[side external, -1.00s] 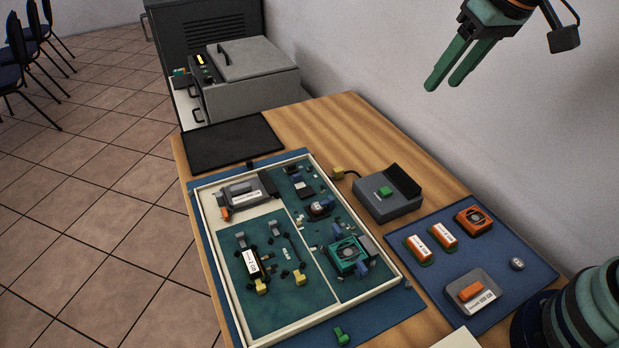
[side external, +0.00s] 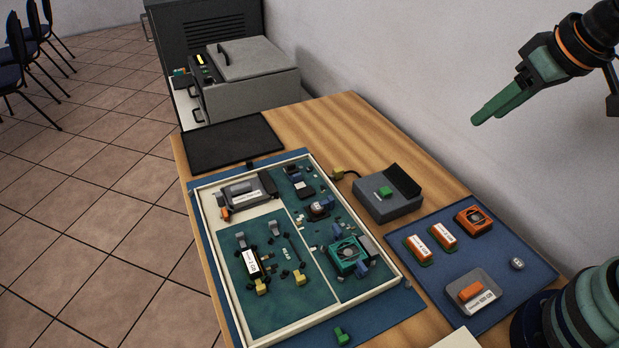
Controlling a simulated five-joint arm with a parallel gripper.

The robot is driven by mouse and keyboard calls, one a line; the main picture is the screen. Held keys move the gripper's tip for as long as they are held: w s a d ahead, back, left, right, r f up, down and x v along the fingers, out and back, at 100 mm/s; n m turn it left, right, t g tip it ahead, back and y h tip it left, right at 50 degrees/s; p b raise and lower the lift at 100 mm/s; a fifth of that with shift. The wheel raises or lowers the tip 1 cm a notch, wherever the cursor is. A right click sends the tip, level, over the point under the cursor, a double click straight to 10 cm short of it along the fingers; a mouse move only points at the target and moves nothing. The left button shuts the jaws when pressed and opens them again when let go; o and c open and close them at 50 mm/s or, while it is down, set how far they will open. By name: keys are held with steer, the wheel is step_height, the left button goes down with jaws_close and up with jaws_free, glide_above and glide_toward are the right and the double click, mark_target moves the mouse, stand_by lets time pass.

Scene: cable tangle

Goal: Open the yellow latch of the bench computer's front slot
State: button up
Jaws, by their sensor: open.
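The bench computer is an open, cream-rimmed tray (side external: 215,263) with green boards on the table. On its left board, one yellow latch (side external: 262,287) sits at the near end of a slot holding a white-labelled module (side external: 251,263). A second yellow latch (side external: 299,279) sits at the near end of a thin dark slot (side external: 288,256) just right of it. The picture does not make clear which slot is the front one. My green gripper (side external: 476,119) is open and empty, high at the upper right, far from both latches. Its fingers nearly overlap from this angle.
A grey box with a green button (side external: 386,192) stands right of the tray. A blue mat (side external: 520,278) holds orange modules and a grey block. A dark pad (side external: 230,143) lies at the far table end. A green piece (side external: 341,335) lies near the tray's front corner.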

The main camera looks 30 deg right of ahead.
steer(key=w+a+g+y, duration=0.15)
steer(key=w+a, duration=0.25)
steer(key=a, duration=0.4)
steer(key=g+h, duration=0.2)
steer(key=g, duration=0.2)
glide_above(262, 287)
step_height(262, 287, down, 11)
steer(key=shift+y, duration=0.25)
step_height(262, 287, down, 12)
steer(key=shift+a+r, duration=0.1)
steer(key=shift+r, duration=0.05)
jaws_close()
